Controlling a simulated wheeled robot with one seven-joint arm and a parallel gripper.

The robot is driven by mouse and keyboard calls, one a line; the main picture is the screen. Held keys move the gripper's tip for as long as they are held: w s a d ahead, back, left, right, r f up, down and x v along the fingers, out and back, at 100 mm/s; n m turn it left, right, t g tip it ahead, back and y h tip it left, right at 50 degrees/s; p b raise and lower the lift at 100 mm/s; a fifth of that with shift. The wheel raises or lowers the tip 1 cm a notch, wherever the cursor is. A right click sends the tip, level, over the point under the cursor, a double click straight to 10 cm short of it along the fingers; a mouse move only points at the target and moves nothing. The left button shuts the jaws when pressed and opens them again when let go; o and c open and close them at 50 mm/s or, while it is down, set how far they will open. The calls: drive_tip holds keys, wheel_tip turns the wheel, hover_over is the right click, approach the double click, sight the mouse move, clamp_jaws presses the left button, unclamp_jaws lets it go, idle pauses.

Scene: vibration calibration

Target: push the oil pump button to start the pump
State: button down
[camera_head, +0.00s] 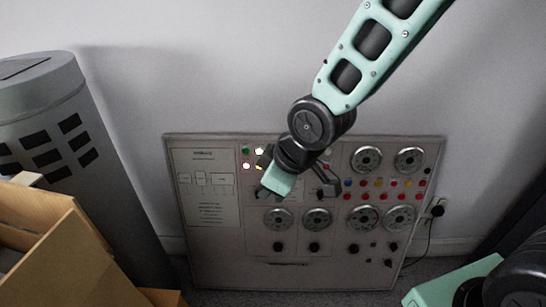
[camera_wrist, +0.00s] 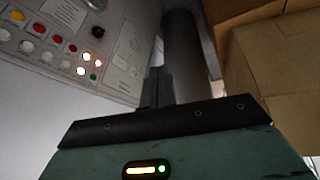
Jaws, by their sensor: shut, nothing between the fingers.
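The control panel (camera_head: 225,262) leans against the wall, with text sheets on its left and dials, buttons and knobs on the rest. A green button (camera_head: 246,150) and lit buttons (camera_head: 259,152) show beside my arm. The panel (camera_wrist: 125,25) also shows in the wrist view, with red, yellow and lit white buttons (camera_wrist: 80,71) and a green one (camera_wrist: 94,77). I cannot read which is the oil pump button. My gripper (camera_head: 263,190) is in front of the panel's left middle and hides part of it. In the wrist view its dark fingers (camera_wrist: 158,88) are shut and empty, apart from the buttons.
A grey cylinder (camera_head: 105,170) with dark slots stands left of the panel. Cardboard boxes (camera_head: 65,255) are at the lower left, and also at the right of the wrist view (camera_wrist: 285,65). A black cable (camera_head: 430,240) hangs at the panel's right.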

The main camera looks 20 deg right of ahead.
drive_tip(key=w+d+f+n+t+y+b, duration=0.1)
drive_tip(key=w+d+f+t+y+b, duration=0.1)
drive_tip(key=w+f+t, duration=0.3)
drive_tip(key=w+d+f+n+t+y+b, duration=0.2)
drive_tip(key=w+f, duration=0.7)
drive_tip(key=w, duration=0.5)
drive_tip(key=d+t+b, duration=0.1)
drive_tip(key=d+t, duration=0.1)
drive_tip(key=d, duration=0.1)
drive_tip(key=shift+w+d+t, duration=0.15)
drive_tip(key=shift+d+t, duration=0.1)
drive_tip(key=shift+t, duration=0.15)
drive_tip(key=w+d+f+b, duration=0.1)
drive_tip(key=w+d+b, duration=0.1)
drive_tip(key=w, duration=0.6)
drive_tip(key=shift+w+d+f, duration=0.15)
drive_tip(key=shift+d+f, duration=0.05)
drive_tip(key=shift+f, duration=0.15)
drive_tip(key=shift+w, duration=0.1)
idle(0.5)
drive_tip(key=shift+w+d+b, duration=0.15)
drive_tip(key=shift+w+b, duration=0.15)
drive_tip(key=shift+b, duration=0.1)
